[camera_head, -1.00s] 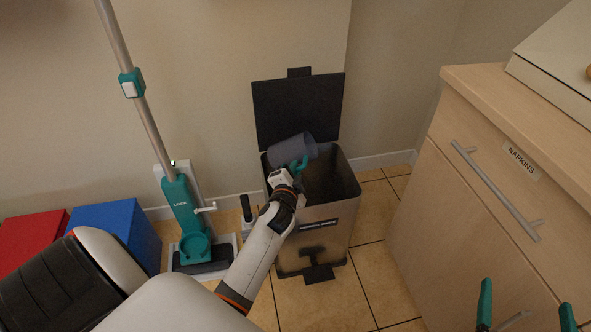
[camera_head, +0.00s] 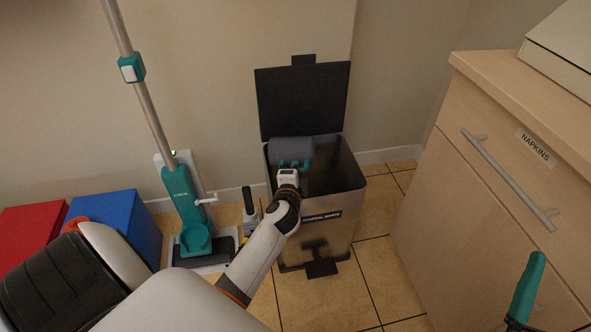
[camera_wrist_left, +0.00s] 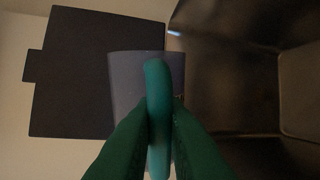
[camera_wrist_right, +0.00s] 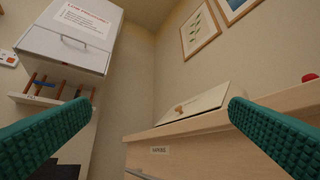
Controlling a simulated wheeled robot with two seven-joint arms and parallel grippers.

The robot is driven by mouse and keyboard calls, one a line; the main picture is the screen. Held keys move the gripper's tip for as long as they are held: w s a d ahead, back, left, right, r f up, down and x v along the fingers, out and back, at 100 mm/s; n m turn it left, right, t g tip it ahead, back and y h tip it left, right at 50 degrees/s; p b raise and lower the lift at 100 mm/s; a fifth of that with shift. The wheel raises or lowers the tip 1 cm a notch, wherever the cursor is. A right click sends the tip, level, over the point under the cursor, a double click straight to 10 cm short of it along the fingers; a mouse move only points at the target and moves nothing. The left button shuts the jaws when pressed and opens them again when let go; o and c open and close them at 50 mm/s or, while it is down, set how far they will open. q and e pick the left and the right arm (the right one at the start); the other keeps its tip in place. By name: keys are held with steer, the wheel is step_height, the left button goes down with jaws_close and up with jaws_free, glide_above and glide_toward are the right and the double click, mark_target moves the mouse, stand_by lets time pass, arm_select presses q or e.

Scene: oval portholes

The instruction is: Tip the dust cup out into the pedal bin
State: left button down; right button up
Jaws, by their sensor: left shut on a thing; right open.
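The dust cup (camera_head: 291,149) is a grey translucent cylinder with a teal handle, over the open mouth of the pedal bin at its left rear. It lies on its side in the head view. My left gripper (camera_head: 293,165) is shut on its handle; the left wrist view shows the cup (camera_wrist_left: 130,75) behind the teal handle (camera_wrist_left: 158,100) between the fingers. The pedal bin (camera_head: 318,235) is dark metal with a label, its black lid (camera_head: 302,102) raised against the wall. Whether dust is falling cannot be seen. My right gripper (camera_wrist_right: 160,125) is open and empty, near the drawer unit.
A teal upright vacuum (camera_head: 183,210) stands left of the bin, beside a blue box (camera_head: 118,225) and a red box (camera_head: 32,228). A wooden drawer unit (camera_head: 490,190) labelled NAPKINS stands at right. Tiled floor (camera_head: 380,250) is free between bin and drawers.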

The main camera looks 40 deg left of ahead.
arm_select(q)
steer(key=shift+w+r+m+y+p, duration=0.1)
steer(key=shift+r+m+y+p, duration=0.3)
steer(key=shift+r+m+p, duration=0.55)
steer(key=shift+d+r+m+g+p, duration=0.1)
steer(key=shift+r+m+g+p, duration=0.1)
steer(key=shift+m+p, duration=0.3)
steer(key=shift+r+m+g+p, duration=0.1)
steer(key=shift+m+g+p, duration=0.1)
steer(key=shift+m, duration=0.45)
steer(key=shift+m+y, duration=0.4)
arm_select(e)
step_height(320, 180, down, 13)
steer(key=w+d+g+h, duration=0.1)
steer(key=w+g+h, duration=0.1)
steer(key=g, duration=0.8)
steer(key=shift+w+d+h, duration=0.2)
steer(key=shift+w+h, duration=0.2)
steer(key=shift+h, duration=0.4)
